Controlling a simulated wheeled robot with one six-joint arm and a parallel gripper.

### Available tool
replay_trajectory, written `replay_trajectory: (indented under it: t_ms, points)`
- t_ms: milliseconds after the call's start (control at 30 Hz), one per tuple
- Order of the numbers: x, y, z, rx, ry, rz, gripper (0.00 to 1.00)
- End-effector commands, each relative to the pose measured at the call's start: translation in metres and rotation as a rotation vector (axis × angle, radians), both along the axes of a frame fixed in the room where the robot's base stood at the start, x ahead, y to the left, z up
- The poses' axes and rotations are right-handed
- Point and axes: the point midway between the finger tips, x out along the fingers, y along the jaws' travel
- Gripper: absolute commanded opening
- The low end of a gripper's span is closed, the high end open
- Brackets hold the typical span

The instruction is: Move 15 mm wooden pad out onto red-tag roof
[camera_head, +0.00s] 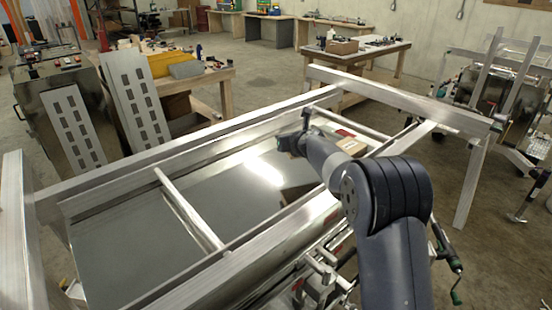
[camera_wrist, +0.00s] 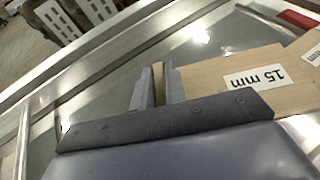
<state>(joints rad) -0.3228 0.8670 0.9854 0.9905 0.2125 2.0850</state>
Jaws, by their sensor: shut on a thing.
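The pale wooden pad (camera_wrist: 210,82) carries a white "15 mm" label and fills the right of the wrist view. My gripper (camera_wrist: 158,80) is shut on a narrow upright wooden piece at the pad's left end. The right finger hides where this piece meets the pad. In the head view my gripper (camera_head: 300,142) is over the far right part of the framed shiny panel, and the pale pad (camera_head: 351,147) shows beside my arm. A red patch (camera_wrist: 298,19) lies beyond the pad in the wrist view; I cannot tell whether it is the red tag.
Aluminium rails (camera_head: 200,145) frame the shiny sheet (camera_head: 140,235), with a crossbar (camera_head: 188,208) over it. Another white label (camera_wrist: 313,57) shows at the right edge of the wrist view. Slotted plates (camera_head: 138,105) and benches stand behind. Clamps (camera_head: 320,275) sit along the near rail.

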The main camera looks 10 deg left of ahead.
Motion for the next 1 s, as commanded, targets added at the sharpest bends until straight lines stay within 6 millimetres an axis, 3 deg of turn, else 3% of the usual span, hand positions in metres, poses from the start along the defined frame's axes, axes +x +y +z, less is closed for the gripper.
replay_trajectory:
  t_ms: [167, 367, 433, 533, 800, 1000]
  points:
    - [0.0, 0.0, -0.002, 0.0, -0.001, 0.0, 0.0]
    - [0.0, 0.0, -0.018, 0.001, 0.001, 0.001, 0.0]
    - [0.0, 0.0, -0.025, 0.0, 0.0, -0.001, 0.0]
    - [0.0, 0.0, -0.05, 0.0, 0.0, -0.001, 0.0]
    - [0.0, 0.0, -0.067, -0.001, -0.002, 0.0, 0.0]
    - [0.0, 0.0, -0.093, 0.0, -0.001, 0.0, 0.0]
